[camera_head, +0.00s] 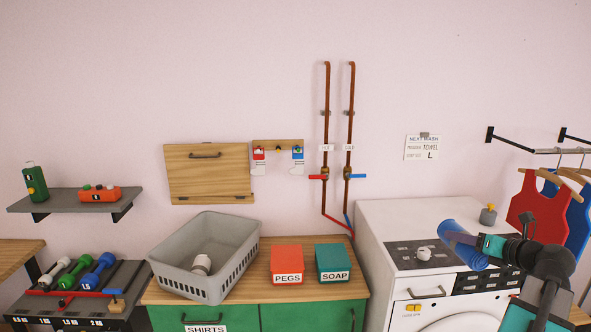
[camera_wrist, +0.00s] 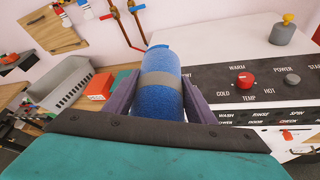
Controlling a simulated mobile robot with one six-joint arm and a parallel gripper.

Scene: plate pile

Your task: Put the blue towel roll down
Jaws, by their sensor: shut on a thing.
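The blue towel roll (camera_wrist: 160,68) has a grey band around its middle. My gripper (camera_wrist: 155,88) is shut on it, with one dark finger on each side. In the head view the blue towel roll (camera_head: 462,244) is held in front of the washing machine's control panel, at the right, and my gripper (camera_head: 475,246) covers part of it. The roll appears to be off any surface, though the exact gap to the machine cannot be told.
A white washing machine (camera_head: 382,222) stands at the right, with a grey weight with a yellow knob (camera_head: 488,214) on top. A grey basket (camera_head: 240,262), a red PEGS box (camera_head: 287,265) and a teal SOAP box (camera_head: 333,263) stand on the wooden counter (camera_head: 310,291). Red and blue vests (camera_head: 530,205) hang at right.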

